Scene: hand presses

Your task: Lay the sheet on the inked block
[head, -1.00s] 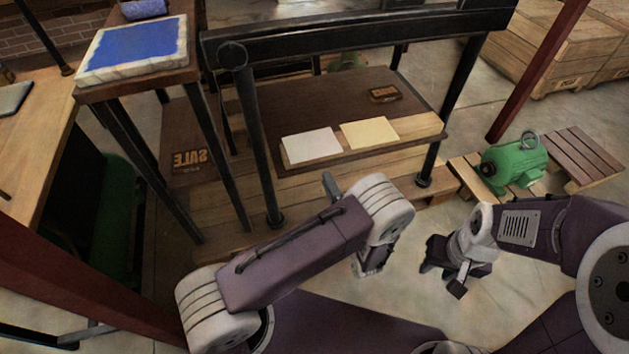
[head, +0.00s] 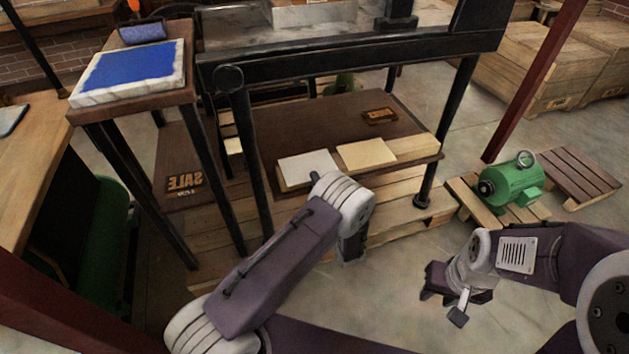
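A white sheet (head: 308,168) and a cream sheet (head: 366,153) lie side by side on the pale front strip of the press shelf (head: 330,115). A small dark block with raised lettering (head: 380,116) lies behind them. A larger block with mirrored lettering (head: 185,183) lies on the low brown board at left. I cannot tell which block carries ink. My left gripper (head: 351,248) hangs below its pale wrist, in front of the shelf. Its fingers are too hidden to judge. My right gripper (head: 444,305) is open and empty over the floor at right.
A slab with blue ink (head: 135,73) and a blue roller (head: 143,32) are on the tall stand at left. The black press frame (head: 350,58) spans above the shelf, with posts at both sides. A green motor (head: 512,180) sits on a pallet at right.

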